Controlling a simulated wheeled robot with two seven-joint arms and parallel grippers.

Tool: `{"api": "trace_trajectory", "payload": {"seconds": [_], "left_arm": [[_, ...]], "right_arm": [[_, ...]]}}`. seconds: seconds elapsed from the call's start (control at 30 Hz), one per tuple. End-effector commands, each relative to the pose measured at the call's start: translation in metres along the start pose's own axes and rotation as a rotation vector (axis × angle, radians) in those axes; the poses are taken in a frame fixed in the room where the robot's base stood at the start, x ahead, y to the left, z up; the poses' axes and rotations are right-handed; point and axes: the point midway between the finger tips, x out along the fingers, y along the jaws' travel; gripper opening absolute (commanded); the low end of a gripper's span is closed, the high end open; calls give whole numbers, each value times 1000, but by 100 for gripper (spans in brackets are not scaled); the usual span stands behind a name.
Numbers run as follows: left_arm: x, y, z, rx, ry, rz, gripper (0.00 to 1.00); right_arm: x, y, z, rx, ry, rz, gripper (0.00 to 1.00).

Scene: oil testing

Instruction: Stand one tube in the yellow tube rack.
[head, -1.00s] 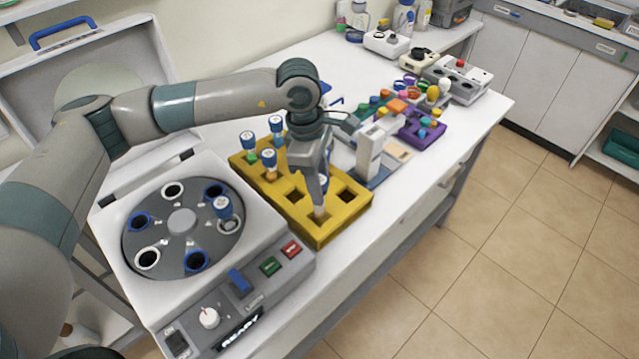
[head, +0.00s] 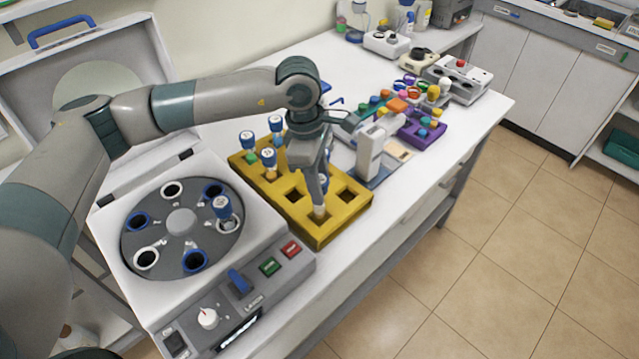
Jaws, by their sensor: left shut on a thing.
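The yellow tube rack (head: 346,222) stands on the white table, right of the centrifuge. Several tubes with blue-and-white caps (head: 269,157) stand in its far left holes. My left gripper (head: 321,198) points down over the near right end of the rack, shut on a tube (head: 320,212). The tube's lower end is at a hole in the front of the rack; the fingers hide part of it, and I cannot tell how deep it sits. Another capped tube (head: 223,208) stands in the centrifuge rotor (head: 183,258). My right gripper is not in view.
The open centrifuge (head: 282,209) with its control panel stands close on the left. A white-and-blue instrument (head: 369,155) stands just right of the rack. Behind it are a purple rack (head: 437,137) with coloured items and several small devices. Rack holes near the gripper are empty.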

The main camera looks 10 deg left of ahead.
Motion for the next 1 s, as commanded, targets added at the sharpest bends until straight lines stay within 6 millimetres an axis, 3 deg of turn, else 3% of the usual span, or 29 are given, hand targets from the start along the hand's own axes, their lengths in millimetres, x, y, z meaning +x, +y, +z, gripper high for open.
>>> {"api": "trace_trajectory", "payload": {"seconds": [1.0], "left_arm": [[2,0,0,0,0,0,9]], "right_arm": [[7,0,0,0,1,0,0]]}}
